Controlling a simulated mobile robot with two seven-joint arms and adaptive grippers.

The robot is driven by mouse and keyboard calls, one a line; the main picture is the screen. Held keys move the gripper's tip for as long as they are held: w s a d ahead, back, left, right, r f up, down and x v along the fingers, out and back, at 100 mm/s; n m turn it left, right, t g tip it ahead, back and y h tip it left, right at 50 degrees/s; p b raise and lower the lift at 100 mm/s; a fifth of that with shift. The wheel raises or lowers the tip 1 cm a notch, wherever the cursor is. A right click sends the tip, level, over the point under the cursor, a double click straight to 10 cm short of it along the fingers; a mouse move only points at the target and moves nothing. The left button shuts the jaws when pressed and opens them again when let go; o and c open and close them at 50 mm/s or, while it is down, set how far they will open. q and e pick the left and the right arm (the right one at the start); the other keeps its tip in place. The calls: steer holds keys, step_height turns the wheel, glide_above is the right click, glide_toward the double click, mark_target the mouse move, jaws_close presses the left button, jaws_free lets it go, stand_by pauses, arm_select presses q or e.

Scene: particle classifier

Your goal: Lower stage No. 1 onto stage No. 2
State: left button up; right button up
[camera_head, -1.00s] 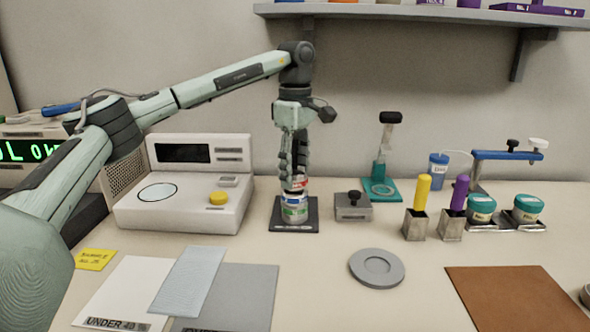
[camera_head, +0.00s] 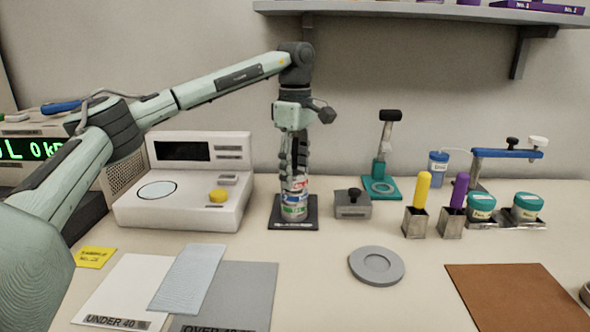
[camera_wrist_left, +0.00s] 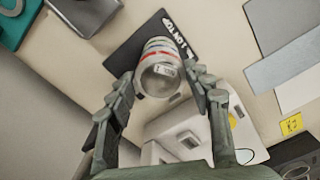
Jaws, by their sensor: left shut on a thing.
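Stage No. 1 is a short metal ring with a red-marked label (camera_head: 298,186). It is between the fingers of my left gripper (camera_head: 294,177), which is shut on it. Stage No. 2, with a blue and green label (camera_head: 294,209), stands upright on a dark square base (camera_head: 279,222) directly below. The two look lined up, one above the other; I cannot tell if they touch. In the left wrist view, the fingers (camera_wrist_left: 161,80) sit either side of the shiny round stage top (camera_wrist_left: 160,78), which hides most of what is beneath. My right gripper is not in view.
A white instrument (camera_head: 185,200) with a yellow knob stands left of the base. A grey block (camera_head: 352,208) is close on its right. A grey round dish (camera_head: 376,265) lies in front to the right. Holders with yellow and purple handles (camera_head: 422,192) stand farther right.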

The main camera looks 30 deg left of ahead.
arm_select(q)
steer(key=shift+f, duration=0.15)
steer(key=o, duration=1.3)
step_height(320, 180, up, 12)
steer(key=shift+f, duration=0.1)
step_height(320, 180, down, 12)
steer(key=shift+r, duration=0.3)
stand_by(0.4)
